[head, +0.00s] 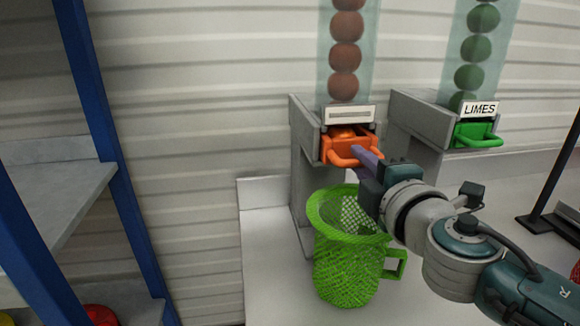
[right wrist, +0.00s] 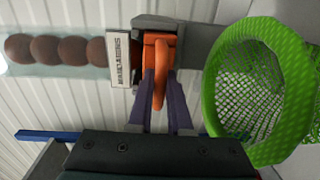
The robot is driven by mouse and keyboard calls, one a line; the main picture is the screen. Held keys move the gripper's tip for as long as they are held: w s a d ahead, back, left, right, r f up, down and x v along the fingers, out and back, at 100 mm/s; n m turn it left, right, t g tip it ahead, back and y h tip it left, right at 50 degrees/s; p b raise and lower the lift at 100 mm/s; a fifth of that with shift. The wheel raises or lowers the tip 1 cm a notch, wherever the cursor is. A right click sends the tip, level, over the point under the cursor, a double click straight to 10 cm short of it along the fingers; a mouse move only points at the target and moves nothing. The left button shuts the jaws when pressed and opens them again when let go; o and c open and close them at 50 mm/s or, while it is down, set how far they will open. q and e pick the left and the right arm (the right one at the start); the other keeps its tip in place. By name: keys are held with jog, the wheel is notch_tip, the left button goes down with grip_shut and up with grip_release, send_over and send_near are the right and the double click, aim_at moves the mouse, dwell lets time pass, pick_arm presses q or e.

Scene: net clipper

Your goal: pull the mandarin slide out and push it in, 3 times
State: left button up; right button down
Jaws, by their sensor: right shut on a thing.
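The orange mandarin slide (head: 339,147) sits in a grey dispenser (head: 304,160) below a clear tube of brown-orange balls (head: 346,57). Its looped handle also shows in the right wrist view (right wrist: 160,72). My right gripper (head: 358,152) has its purple fingers at the handle, one on each side of it in the right wrist view (right wrist: 165,92), and is shut on it. The slide's front stands out a little from the dispenser; how far it is drawn cannot be told exactly. The label reads MANDARINS in the right wrist view (right wrist: 121,60). My left gripper is not in view.
A green mesh basket (head: 346,262) stands on the white counter (head: 262,262) below the slide, close under my right gripper. A second dispenser with a green slide (head: 475,133), labelled LIMES, is to the right. A blue-framed shelf (head: 112,170) is at the left.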

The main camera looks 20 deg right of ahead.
jog(key=shift+v, duration=1.9)
jog(key=v, duration=0.4)
jog(key=shift+s+a+f, duration=0.2)
jog(key=shift+s+f, duration=0.1)
jog(key=shift+s, duration=0.1)
jog(key=b+x, duration=0.1)
jog(key=x, duration=0.9)
jog(key=shift+w+r+b, duration=0.2)
jog(key=shift+b, duration=0.1)
jog(key=shift+s+d, duration=0.1)
